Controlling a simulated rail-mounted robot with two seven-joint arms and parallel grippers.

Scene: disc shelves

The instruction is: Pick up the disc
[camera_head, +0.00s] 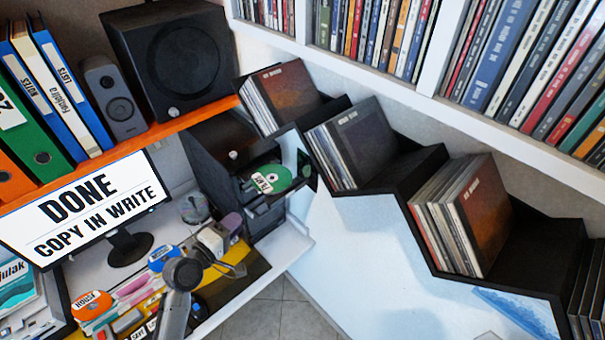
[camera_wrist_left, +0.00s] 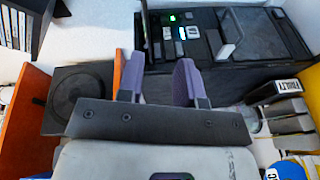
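A green disc (camera_head: 270,179) with a white label lies on the pulled-out tray of a black disc drive (camera_head: 215,150), right of the monitor in the head view. My left gripper (camera_head: 233,222) is below and left of the disc, apart from it, over the desk. In the left wrist view its two purple fingers (camera_wrist_left: 160,80) stand apart with nothing between them, so it is open. I cannot make out the disc in that view. My right gripper is not in view.
A monitor (camera_head: 85,210) reads "DONE COPY IN WRITE". A black speaker (camera_head: 175,50) and several binders stand on the orange shelf (camera_head: 130,138). Stepped black shelves with disc cases (camera_head: 465,215) line the right. Labelled orange and blue discs and other items clutter the desk below.

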